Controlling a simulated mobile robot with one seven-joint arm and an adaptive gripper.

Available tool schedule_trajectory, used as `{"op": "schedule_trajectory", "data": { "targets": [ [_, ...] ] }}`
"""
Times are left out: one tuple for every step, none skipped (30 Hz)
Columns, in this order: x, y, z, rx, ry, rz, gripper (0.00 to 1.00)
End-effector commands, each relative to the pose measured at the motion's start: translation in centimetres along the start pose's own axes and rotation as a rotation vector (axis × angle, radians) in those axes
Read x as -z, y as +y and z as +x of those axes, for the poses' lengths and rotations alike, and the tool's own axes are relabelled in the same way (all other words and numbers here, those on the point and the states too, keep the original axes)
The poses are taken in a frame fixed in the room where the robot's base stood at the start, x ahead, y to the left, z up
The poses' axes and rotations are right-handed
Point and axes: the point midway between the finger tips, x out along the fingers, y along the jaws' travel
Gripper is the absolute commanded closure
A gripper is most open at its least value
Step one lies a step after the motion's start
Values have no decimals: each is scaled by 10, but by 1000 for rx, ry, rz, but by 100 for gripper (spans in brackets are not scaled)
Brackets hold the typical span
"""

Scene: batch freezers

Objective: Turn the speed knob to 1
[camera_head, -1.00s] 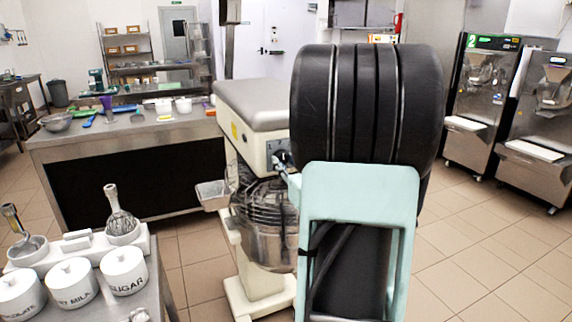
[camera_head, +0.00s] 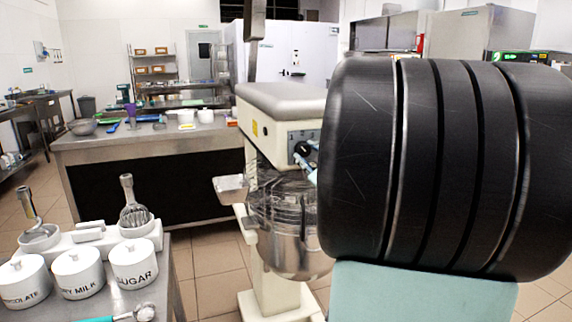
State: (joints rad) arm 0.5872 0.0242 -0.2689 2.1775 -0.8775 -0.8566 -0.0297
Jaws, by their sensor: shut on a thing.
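The planetary mixer (camera_head: 285,130), cream with a grey top, stands in the middle of the view, its control panel facing right. The speed knob is on that panel, small and mostly hidden by my gripper. My gripper (camera_head: 302,152) shows as a small dark shape against the panel and is shut on the knob. The number that the knob points at cannot be read. My own large black arm link hides much of the right side of the view.
The mixer's steel bowl (camera_head: 290,235) with a wire guard sits below the panel. A side chute (camera_head: 231,188) juts left. A steel counter (camera_head: 100,143) stands behind. Labelled white jars (camera_head: 133,262) stand on a near table at lower left. Tiled floor lies between.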

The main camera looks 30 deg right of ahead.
Motion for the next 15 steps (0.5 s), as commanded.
{"op": "schedule_trajectory", "data": {
  "targets": [
    [-2, -2, 0, 0, 0, -22, 100],
    [-2, -2, 0, 0, 0, -34, 100],
    [-2, -1, 0, 0, -1, -46, 100],
    [-2, -1, 0, 0, -1, -55, 100],
    [-2, -1, 0, 0, -1, -63, 100],
    [-2, -1, 0, 0, -2, -72, 100],
    [-2, -1, 0, 0, -2, -78, 100],
    [-2, -1, 0, 0, -2, -82, 100],
    [-1, -1, 0, 1, -2, -87, 100],
    [-1, 0, 0, 1, -2, -90, 100],
    [-1, 0, 0, 1, -2, -92, 100],
    [-1, 0, 0, 1, -2, -95, 99],
    [-1, 0, 0, 1, -2, -96, 99],
    [-1, 0, 0, 1, -2, -96, 99],
    [-1, 0, 0, 1, -2, -97, 99]
  ]
}}
